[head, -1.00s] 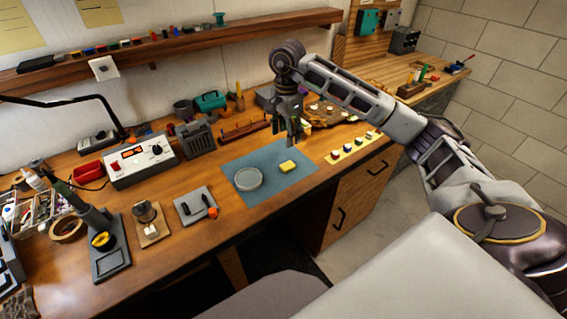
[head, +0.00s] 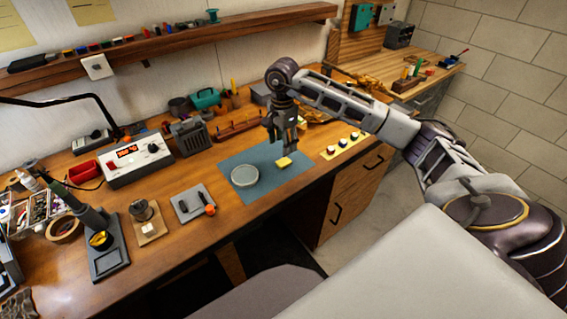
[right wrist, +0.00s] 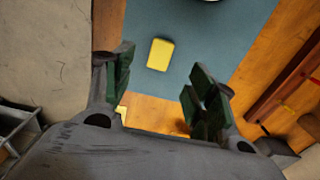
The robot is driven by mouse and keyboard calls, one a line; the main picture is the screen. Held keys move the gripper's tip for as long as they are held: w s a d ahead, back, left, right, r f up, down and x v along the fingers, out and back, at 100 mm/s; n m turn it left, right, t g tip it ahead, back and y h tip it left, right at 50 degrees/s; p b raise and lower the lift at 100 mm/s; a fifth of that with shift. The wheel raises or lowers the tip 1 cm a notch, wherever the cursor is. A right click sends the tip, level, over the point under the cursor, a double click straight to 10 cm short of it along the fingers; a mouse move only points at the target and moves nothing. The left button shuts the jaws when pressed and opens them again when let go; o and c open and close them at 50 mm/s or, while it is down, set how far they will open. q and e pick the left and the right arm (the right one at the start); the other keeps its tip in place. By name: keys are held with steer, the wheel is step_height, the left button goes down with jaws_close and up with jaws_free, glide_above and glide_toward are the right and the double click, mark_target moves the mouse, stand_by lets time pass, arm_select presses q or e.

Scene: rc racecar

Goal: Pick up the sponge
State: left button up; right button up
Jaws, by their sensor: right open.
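The yellow sponge (head: 284,162) lies on the blue-grey mat (head: 236,191), right of a round dish (head: 244,177). My right gripper (head: 283,150) points down just above the sponge in the head view, its fingertips close to the sponge's upper edge. In the right wrist view the sponge (right wrist: 160,54) lies on the mat (right wrist: 200,55), beyond and between the two spread green-padded fingers (right wrist: 155,88). The gripper is open and empty, and the sponge is apart from the fingers. My left gripper is not in view.
A yellow strip with round buttons (head: 342,145) lies right of the mat. A grey plate with a dark tool and orange knob (head: 192,203) lies to the left. A wooden rack (head: 237,123) stands behind. Bare tabletop borders the mat's front left.

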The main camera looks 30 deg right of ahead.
mark_target(283, 161)
step_height(283, 161, down, 3)
steer(key=shift+r, duration=0.15)
steer(key=shift+f, duration=0.25)
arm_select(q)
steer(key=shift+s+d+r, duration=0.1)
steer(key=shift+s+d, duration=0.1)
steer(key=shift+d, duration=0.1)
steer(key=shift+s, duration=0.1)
arm_select(e)
steer(key=shift+d+f+p, duration=0.2)
steer(key=shift+f+p, duration=0.3)
steer(key=shift+f, duration=0.7)
steer(key=shift+w+f, duration=0.1)
steer(key=shift+f, duration=1.25)
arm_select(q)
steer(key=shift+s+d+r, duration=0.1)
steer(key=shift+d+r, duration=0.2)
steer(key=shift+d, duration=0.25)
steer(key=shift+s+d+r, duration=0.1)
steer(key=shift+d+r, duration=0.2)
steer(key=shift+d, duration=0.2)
